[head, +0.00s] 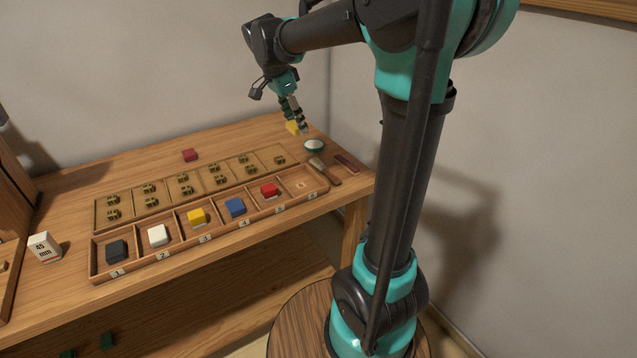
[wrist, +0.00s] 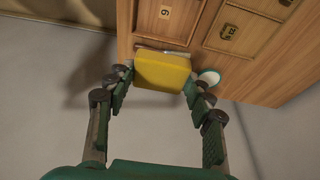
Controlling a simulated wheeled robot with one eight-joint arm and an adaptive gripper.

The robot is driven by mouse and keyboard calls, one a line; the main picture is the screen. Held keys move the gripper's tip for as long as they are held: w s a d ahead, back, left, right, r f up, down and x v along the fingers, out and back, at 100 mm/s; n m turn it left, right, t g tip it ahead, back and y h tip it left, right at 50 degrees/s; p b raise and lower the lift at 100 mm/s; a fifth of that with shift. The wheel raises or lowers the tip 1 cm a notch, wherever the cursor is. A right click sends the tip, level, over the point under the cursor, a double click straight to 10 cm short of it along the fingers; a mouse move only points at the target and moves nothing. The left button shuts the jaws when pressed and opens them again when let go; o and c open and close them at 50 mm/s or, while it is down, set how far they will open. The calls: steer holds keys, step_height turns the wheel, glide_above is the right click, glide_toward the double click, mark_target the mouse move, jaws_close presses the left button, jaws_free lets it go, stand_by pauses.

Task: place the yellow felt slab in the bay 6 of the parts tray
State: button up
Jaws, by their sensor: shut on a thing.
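A yellow felt slab (head: 292,128) is held at the fingertips of my gripper (head: 298,120), above the back right part of the bench. In the wrist view the slab (wrist: 162,70) sits between the two fingers of my gripper (wrist: 160,82), which are shut on it. The parts tray (head: 203,243) lies along the bench's front edge with numbered bays. Bay 6 (head: 312,183), at the right end, holds no block and shows a small pale mark on its floor. The other bays hold black, white, yellow, blue and red blocks. The slab is apart from the tray.
A shallow board (head: 165,192) with brass-coloured pieces lies behind the tray. A small bowl (head: 313,146), a brush (head: 325,170) and a dark red bar (head: 347,163) lie to the right. A red block (head: 190,155) is at the back. A white box (head: 45,246) stands left.

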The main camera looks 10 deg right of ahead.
mark_target(302, 185)
step_height(302, 185, down, 20)
steer(key=shift+d, duration=0.15)
stand_by(0.4)
steer(key=shift+f, duration=0.1)
steer(key=o, duration=0.8)
steer(key=shift+o, duration=0.2)
steer(key=v, duration=1.1)
steer(key=s+d+f+n+t+y, duration=0.1)
steer(key=s+d+f+n, duration=0.1)
steer(key=s+f+n, duration=0.2)
steer(key=s+d+f+n+t+y, duration=0.1)
steer(key=s+d+f+n, duration=0.2)
steer(key=s, duration=0.6)
steer(key=s+d+f+n+t+y, duration=0.1)
steer(key=s+d+f+n, duration=0.2)
steer(key=s+n, duration=0.4)
steer(key=shift+s+d+f, duration=0.25)
steer(key=shift+s+f, duration=0.15)
steer(key=shift+f, duration=0.4)
